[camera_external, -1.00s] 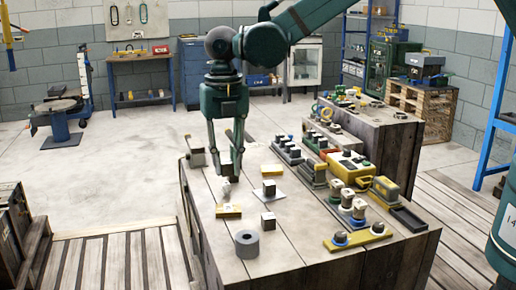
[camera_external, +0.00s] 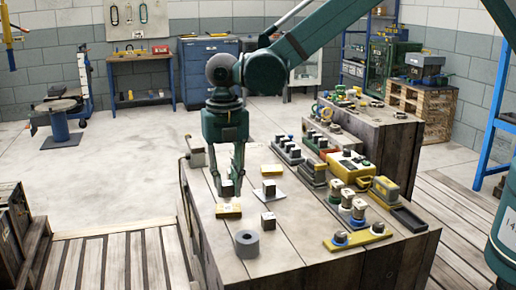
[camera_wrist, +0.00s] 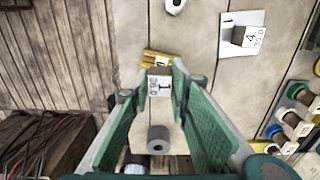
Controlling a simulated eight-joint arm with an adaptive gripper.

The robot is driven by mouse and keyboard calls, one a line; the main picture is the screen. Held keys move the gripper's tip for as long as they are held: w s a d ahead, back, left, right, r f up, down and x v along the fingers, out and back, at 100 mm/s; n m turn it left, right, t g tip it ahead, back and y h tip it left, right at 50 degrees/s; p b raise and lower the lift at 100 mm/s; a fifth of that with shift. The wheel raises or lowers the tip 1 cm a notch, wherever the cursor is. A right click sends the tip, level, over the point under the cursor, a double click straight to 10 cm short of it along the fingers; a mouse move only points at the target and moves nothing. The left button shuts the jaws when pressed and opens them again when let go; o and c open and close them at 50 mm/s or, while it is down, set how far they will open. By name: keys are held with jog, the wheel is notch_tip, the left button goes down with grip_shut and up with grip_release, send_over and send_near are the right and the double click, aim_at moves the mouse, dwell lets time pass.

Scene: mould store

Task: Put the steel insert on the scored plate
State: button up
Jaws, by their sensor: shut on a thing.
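My gripper (camera_external: 230,192) points down near the table's left edge, shut on a small grey block that I take as the steel insert (camera_external: 227,188). In the wrist view the insert (camera_wrist: 159,86) sits between the fingertips, its light top marked 1. A yellow plate (camera_external: 228,211) lies right below it; in the wrist view this plate (camera_wrist: 151,60) is partly hidden behind the insert. I cannot tell whether they touch. A pale plate (camera_external: 277,199) to the right carries another block (camera_external: 268,187), marked 4 in the wrist view. I cannot make out which plate is scored.
A loose block (camera_external: 268,221) and a grey ring (camera_external: 247,244) stand in front and to the right. Several pegs and blocks, a yellow case (camera_external: 349,165) and a dark tray (camera_external: 408,219) crowd the table's right side.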

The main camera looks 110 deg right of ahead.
aim_at(228, 197)
jog(key=shift+f, duration=0.1)
jog(key=shift+f+b, duration=0.35)
jog(key=shift+f, duration=1.4)
jog(key=shift+f, duration=0.15)
jog(key=o, duration=1)
notch_tip(228, 197, up, 12)
jog(key=shift+r+p, duration=0.15)
jog(key=shift+p, duration=0.75)
